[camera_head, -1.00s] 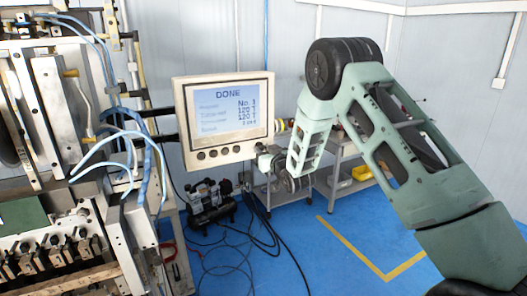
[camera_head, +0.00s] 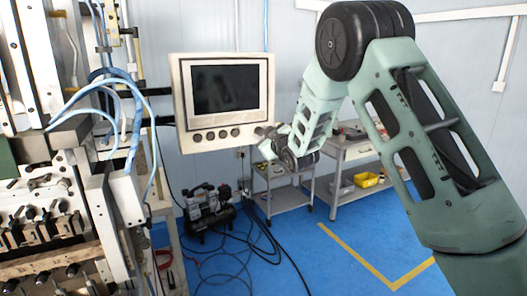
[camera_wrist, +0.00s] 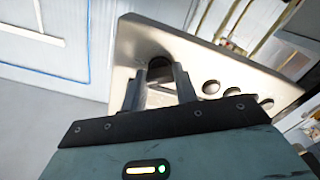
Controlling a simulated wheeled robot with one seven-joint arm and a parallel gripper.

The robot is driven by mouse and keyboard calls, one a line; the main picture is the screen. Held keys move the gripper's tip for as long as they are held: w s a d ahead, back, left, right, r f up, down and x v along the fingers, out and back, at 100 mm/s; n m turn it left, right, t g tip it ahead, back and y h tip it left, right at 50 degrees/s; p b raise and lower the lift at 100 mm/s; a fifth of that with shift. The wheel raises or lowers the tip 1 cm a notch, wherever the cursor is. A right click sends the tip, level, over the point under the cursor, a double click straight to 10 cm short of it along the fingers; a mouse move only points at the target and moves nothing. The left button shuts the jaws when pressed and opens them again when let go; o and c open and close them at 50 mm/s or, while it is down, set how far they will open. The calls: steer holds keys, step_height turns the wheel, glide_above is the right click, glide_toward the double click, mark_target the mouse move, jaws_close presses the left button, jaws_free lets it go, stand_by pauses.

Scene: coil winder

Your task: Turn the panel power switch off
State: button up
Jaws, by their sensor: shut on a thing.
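The control panel (camera_head: 173,100) has a pale frame and a dark, blank screen (camera_head: 222,88). A row of round dark buttons (camera_head: 210,136) runs along its lower edge. My gripper (camera_head: 263,132) is at the panel's lower right corner. In the wrist view, its two fingers (camera_wrist: 160,75) are at the panel face around a dark round power switch (camera_wrist: 159,63), and are shut on it. The fingers hide part of the switch, so its exact angle cannot be read. Smaller buttons (camera_wrist: 211,87) show to the right there.
The winder machine (camera_head: 60,215) with blue hoses stands at the left. A grey shelf cart (camera_head: 345,152) holding a yellow bin (camera_head: 366,180) stands behind my arm. A compressor (camera_head: 208,208) and loose cables lie on the blue floor (camera_head: 320,265), which is open at the front.

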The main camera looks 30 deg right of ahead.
steer(key=n+b, duration=0.3)
steer(key=b, duration=0.2)
steer(key=n+b, duration=0.3)
steer(key=b, duration=0.2)
steer(key=n+b, duration=0.4)
steer(key=b, duration=0.1)
steer(key=shift+f, duration=0.25)
steer(key=shift+r+n+b, duration=0.1)
steer(key=shift+n+b, duration=0.6)
steer(key=shift+b, duration=0.2)
steer(key=shift+r, duration=0.15)
steer(key=o, duration=1)
